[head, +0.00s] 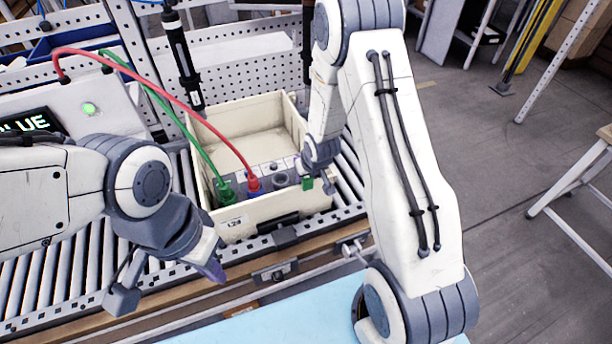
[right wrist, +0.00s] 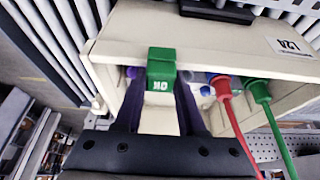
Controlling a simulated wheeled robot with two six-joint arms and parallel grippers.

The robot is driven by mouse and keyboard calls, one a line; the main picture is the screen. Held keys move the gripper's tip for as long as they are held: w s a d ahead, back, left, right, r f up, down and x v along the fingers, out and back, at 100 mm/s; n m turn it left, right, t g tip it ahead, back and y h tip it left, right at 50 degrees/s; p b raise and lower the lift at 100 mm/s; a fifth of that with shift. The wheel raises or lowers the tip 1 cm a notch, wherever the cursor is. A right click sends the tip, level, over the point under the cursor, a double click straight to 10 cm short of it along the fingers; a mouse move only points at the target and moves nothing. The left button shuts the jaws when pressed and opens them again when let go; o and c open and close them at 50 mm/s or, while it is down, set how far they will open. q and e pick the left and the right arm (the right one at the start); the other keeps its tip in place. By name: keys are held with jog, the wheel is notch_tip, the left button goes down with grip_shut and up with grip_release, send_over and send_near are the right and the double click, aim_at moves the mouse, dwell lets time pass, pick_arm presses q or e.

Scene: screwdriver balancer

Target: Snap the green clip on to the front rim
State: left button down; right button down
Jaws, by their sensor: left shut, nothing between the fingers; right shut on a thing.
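The green clip (head: 307,184) is at the right part of the front rim (head: 262,205) of a cream bin. In the right wrist view the clip (right wrist: 161,64) sits between the purple fingers of my right gripper (right wrist: 163,98), which is shut on it. There the clip overlaps the front rim (right wrist: 228,63) near a bin corner. I cannot tell whether it is seated on the rim or just above it. My left gripper (head: 216,272) is shut and empty, in front of the bin and to its left.
A red plug (head: 253,184) and a green plug (head: 224,190) with cables stand in a grey block inside the bin. A black screwdriver (head: 182,58) hangs behind the bin. The bin stands on a roller conveyor (head: 70,275). A control box (head: 85,108) is at left.

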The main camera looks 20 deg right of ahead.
jog(key=shift+s+f+b, duration=0.35)
jog(key=shift+f+b, duration=0.2)
jog(key=shift+f, duration=0.25)
dwell(0.4)
jog(key=shift+c, duration=2.1)
grip_release()
jog(key=shift+w, duration=0.1)
jog(key=shift+r, duration=0.3)
jog(key=p+v, duration=0.1)
jog(key=v, duration=0.9)
jog(key=shift+w, duration=0.25)
jog(key=shift+r, duration=0.15)
